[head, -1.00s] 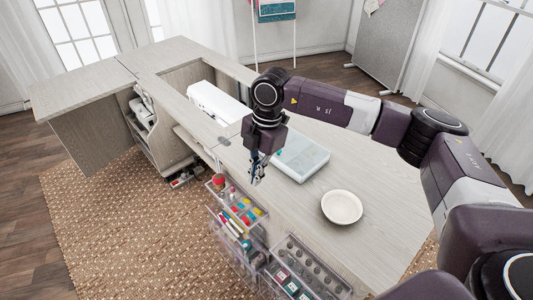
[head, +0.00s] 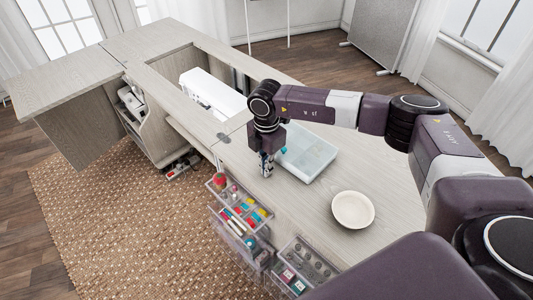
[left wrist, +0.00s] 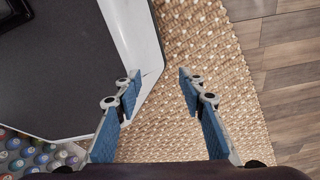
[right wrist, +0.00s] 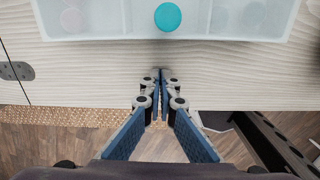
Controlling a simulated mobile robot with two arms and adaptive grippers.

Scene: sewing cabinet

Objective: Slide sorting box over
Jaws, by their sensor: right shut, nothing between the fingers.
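The sorting box (head: 308,154) is a translucent, pale box lying on the cabinet top, partly hidden behind my right gripper in the head view. In the right wrist view the sorting box (right wrist: 110,22) lies ahead of the fingertips, with a round teal thing (right wrist: 168,16) at its near side. My right gripper (head: 266,172) is shut and empty, pointing down at the near edge of the top. In the right wrist view the right gripper (right wrist: 160,74) is apart from the box. My left gripper (left wrist: 155,76) is open and empty above the rug, outside the head view.
A white bowl (head: 353,209) stands on the cabinet top (head: 300,200) right of the box. A white machine (head: 212,93) sits in the cabinet opening to the left. Clear drawers (head: 240,215) with sewing supplies stand below the front edge. Bare top lies between box and bowl.

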